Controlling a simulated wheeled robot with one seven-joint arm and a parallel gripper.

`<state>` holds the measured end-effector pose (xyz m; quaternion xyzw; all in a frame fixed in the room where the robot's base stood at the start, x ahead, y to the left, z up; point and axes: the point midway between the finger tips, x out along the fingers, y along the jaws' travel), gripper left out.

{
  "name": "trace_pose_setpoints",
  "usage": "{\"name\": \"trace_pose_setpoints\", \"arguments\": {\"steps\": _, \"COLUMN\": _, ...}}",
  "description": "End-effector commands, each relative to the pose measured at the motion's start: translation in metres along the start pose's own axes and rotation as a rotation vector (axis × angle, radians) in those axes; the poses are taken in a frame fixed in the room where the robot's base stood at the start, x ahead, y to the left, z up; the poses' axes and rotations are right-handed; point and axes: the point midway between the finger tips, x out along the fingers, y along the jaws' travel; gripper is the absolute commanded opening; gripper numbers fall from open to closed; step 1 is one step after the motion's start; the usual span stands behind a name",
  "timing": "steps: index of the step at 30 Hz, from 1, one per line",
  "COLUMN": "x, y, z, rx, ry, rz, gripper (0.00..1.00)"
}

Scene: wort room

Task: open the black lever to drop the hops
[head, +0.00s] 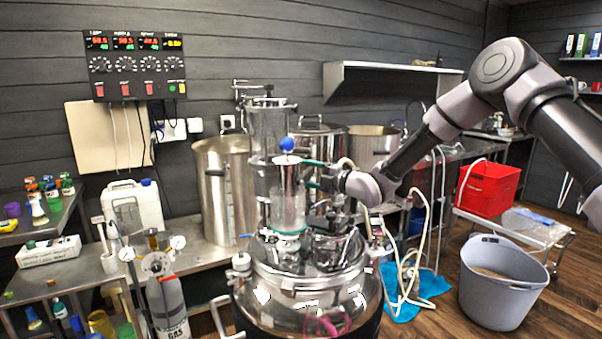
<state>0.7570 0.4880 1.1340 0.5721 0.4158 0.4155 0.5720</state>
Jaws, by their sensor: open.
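The steel kettle (305,300) stands in the centre of the head view with a clear cylinder (287,205) on its lid. A blue ball (287,144) sits on top of this cylinder. My gripper (309,174) reaches in from the right. Its two green-tipped fingers are apart, one above the other, at the cylinder's upper right side. I cannot tell whether they touch anything. I cannot make out the black lever among the dark fittings by the cylinder and my gripper. No hops can be made out.
Steel pots (225,185) stand behind the kettle. A gas cylinder (166,300) and a white canister (133,208) are at left. Hoses hang right of the kettle above a blue cloth (402,305). A grey bucket (502,285) and a red crate (487,188) are at right.

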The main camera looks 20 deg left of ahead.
Motion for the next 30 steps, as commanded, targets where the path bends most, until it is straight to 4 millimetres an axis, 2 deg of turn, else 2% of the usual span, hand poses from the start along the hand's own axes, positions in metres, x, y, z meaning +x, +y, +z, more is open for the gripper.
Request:
{"name": "trace_pose_setpoints", "arguments": {"steps": 6, "x": 0.017, "y": 0.001, "z": 0.000, "rx": 0.000, "ry": 0.000, "rz": 0.001, "gripper": 0.68}}
{"name": "trace_pose_setpoints", "arguments": {"steps": 14, "x": 0.018, "y": 0.001, "z": 0.000, "rx": 0.000, "ry": 0.000, "rz": 0.000, "gripper": 0.68}}
{"name": "trace_pose_setpoints", "arguments": {"steps": 15, "x": 0.017, "y": 0.001, "z": 0.000, "rx": 0.000, "ry": 0.000, "rz": 0.000, "gripper": 0.60}}
{"name": "trace_pose_setpoints", "arguments": {"steps": 17, "x": 0.017, "y": 0.001, "z": 0.000, "rx": 0.000, "ry": 0.000, "rz": 0.000, "gripper": 0.37}}
{"name": "trace_pose_setpoints", "arguments": {"steps": 18, "x": 0.017, "y": 0.001, "z": 0.000, "rx": 0.000, "ry": 0.000, "rz": 0.000, "gripper": 0.22}}
{"name": "trace_pose_setpoints", "arguments": {"steps": 20, "x": 0.017, "y": 0.001, "z": 0.000, "rx": 0.000, "ry": 0.000, "rz": 0.000, "gripper": 0.00}}
{"name": "trace_pose_setpoints", "arguments": {"steps": 30, "x": 0.017, "y": 0.001, "z": 0.000, "rx": 0.000, "ry": 0.000, "rz": 0.001, "gripper": 0.00}}
